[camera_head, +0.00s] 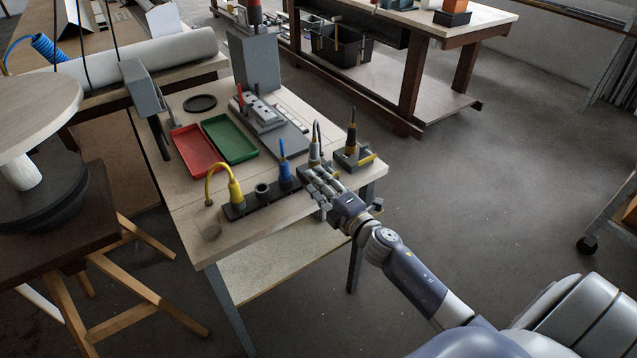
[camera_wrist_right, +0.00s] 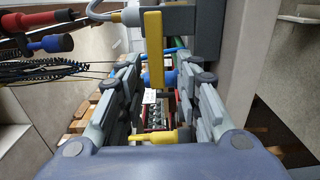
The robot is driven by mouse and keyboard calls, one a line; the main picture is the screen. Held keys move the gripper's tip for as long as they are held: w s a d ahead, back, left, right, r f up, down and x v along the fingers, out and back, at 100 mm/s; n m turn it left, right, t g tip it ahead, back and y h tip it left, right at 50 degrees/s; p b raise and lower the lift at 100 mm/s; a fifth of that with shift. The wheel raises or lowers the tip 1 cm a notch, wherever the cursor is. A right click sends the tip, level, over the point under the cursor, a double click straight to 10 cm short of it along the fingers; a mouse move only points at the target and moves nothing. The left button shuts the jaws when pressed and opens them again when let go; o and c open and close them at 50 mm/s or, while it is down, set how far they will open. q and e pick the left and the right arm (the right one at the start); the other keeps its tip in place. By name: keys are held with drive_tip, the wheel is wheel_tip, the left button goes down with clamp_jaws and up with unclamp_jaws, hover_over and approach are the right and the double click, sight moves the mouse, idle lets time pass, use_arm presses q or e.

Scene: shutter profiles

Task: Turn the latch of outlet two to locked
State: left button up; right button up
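A dark outlet strip (camera_head: 262,201) lies along the front of the bench. It carries a yellow connector (camera_head: 236,190), an empty round socket (camera_head: 262,190), a blue connector (camera_head: 284,172) and a grey connector (camera_head: 314,152). My right gripper (camera_head: 312,178) is at the strip's right end, by the grey connector, and hides part of the strip. In the right wrist view its fingers (camera_wrist_right: 160,72) are apart. A yellow bar (camera_wrist_right: 153,48) shows between and above the fingertips. I cannot tell which part is outlet two's latch or how it is turned. My left gripper is out of view.
A small block with a black-handled tool (camera_head: 352,137) stands right of the gripper. A red tray (camera_head: 196,150) and a green tray (camera_head: 230,138) lie behind the strip, near a grey fixture (camera_head: 262,112).

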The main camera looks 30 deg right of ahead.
drive_tip(key=s+d, duration=0.1)
drive_tip(key=s, duration=1.1)
idle(0.5)
